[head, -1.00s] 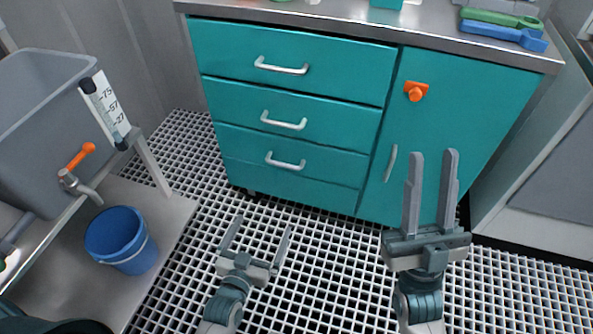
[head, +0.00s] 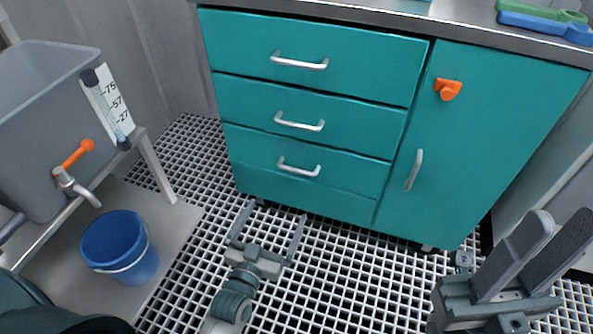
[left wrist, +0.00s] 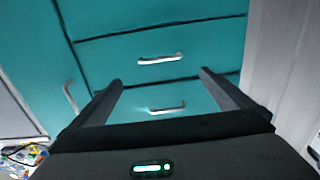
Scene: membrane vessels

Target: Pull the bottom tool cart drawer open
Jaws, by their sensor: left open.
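The teal tool cart has three drawers stacked on its left side. The bottom drawer (head: 250,151) is shut, flush with the front, and carries a pale bar handle (head: 299,167). My left gripper (head: 276,212) is open and empty, low over the floor grating in front of the drawer, apart from the handle. In the left wrist view the open fingers (left wrist: 160,80) point at the cart front. One bar handle (left wrist: 167,108) shows between them and another (left wrist: 160,59) beyond; I cannot tell which drawers these belong to. My right gripper (head: 562,220) is open at the lower right, clear of the cart.
The cart's right door (head: 465,160) is shut, with an orange latch (head: 447,89) and a vertical handle (head: 414,170). A blue bucket (head: 120,248) stands at left below a grey tank (head: 45,130) with an orange-handled tap. White grating (head: 330,270) in front of the cart is clear.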

